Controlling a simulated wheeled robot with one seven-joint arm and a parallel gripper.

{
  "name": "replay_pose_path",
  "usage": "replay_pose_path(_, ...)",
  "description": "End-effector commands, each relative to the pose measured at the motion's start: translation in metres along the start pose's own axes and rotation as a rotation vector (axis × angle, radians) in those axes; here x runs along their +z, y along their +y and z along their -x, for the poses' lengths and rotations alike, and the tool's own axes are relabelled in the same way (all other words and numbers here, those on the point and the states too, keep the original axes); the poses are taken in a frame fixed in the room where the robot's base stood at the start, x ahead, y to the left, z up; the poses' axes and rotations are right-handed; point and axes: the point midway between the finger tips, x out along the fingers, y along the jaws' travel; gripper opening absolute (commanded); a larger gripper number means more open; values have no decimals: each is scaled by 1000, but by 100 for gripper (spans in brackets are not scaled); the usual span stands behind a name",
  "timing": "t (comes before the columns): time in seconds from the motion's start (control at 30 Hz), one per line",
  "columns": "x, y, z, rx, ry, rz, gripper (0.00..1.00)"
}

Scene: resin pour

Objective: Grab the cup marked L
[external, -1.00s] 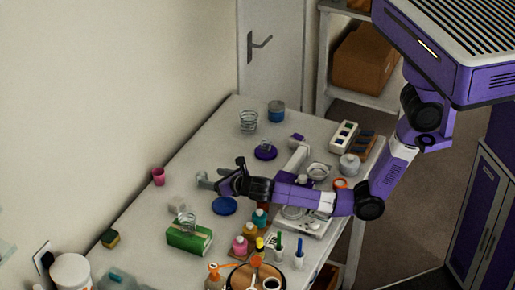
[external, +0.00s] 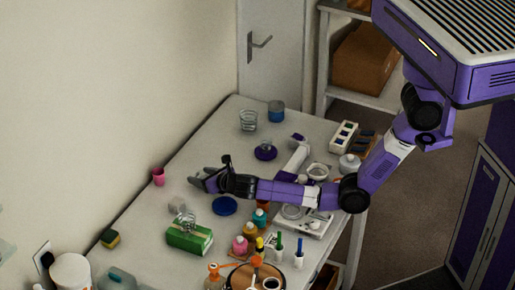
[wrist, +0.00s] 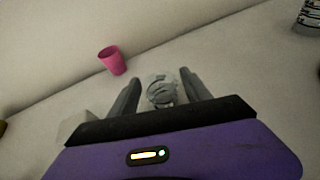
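My gripper (external: 203,180) is open, low over the table near the wall side. In the wrist view its two fingers (wrist: 160,88) stand on either side of a small grey, clear-looking cup (wrist: 160,92), with narrow gaps showing. In the external view that cup is hidden or blends with the fingers. Other clear cups are a ribbed one (external: 248,121) at the back, one on a purple disc (external: 265,153), and one (external: 190,219) at the green box. I cannot read an L on any cup.
A pink cup (external: 158,176) stands by the wall, beyond the fingers in the wrist view (wrist: 112,60). A white block (external: 177,204), a blue disc (external: 224,206) and a green box (external: 189,238) lie nearby. Several paint bottles stand toward the front. The table behind the gripper is fairly clear.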

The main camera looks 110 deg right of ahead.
Motion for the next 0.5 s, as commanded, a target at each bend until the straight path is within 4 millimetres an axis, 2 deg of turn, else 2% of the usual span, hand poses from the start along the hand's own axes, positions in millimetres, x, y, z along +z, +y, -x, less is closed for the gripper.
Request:
replay_pose_path(0.03,0,0,0,0,0,0,44)
replay_pose_path(0.23,0,0,0,0,0,0,5)
replay_pose_path(0.5,1,0,1,0,0,0,3)
